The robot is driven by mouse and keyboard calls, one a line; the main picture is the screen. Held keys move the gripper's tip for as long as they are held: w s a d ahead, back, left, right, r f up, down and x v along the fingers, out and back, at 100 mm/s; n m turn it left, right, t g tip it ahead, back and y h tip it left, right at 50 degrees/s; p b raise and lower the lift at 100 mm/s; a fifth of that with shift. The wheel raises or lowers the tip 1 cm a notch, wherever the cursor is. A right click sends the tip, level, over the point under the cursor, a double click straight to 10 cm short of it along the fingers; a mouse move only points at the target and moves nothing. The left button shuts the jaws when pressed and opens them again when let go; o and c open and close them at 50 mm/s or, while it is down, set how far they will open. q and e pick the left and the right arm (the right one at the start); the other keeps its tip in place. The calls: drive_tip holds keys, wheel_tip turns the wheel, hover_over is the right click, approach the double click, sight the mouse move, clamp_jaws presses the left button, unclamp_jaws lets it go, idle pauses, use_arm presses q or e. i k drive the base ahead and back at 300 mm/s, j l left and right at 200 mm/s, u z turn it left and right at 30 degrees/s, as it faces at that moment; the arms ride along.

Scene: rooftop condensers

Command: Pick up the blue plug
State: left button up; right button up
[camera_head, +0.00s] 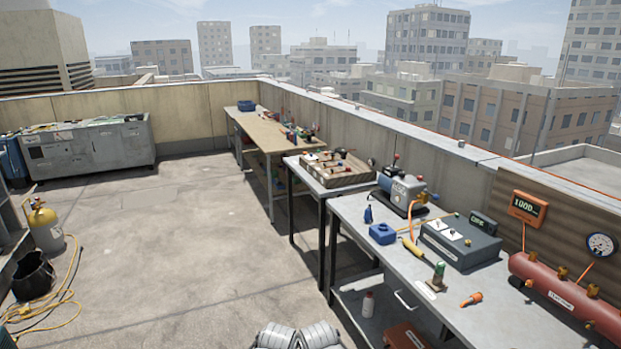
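A small dark blue upright piece (368,214) stands near the left edge of the grey workbench (395,262). A larger blue block (382,233) with a raised top sits just to its right and nearer to me. Both are small in the view, and I cannot tell for certain which is the blue plug. Neither of my grippers shows in this view.
The bench also holds a grey box with switches (460,241), a blue-grey pump (402,189), a yellow-handled tool (412,247), a green-topped piece (438,274), an orange fitting (471,299) and a red tank (566,293). Open concrete floor (190,235) lies left.

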sight(367, 219)
drive_tip(key=i, duration=1.45)
drive_tip(key=i+j+z, duration=0.1)
drive_tip(key=i+z, duration=0.25)
drive_tip(key=i+j+z, duration=0.35)
drive_tip(key=i+z, duration=0.25)
drive_tip(key=z, duration=0.25)
drive_tip(key=i+j+z, duration=0.15)
drive_tip(key=z, duration=0.35)
drive_tip(key=i+j+z, duration=0.25)
drive_tip(key=z, duration=0.25)
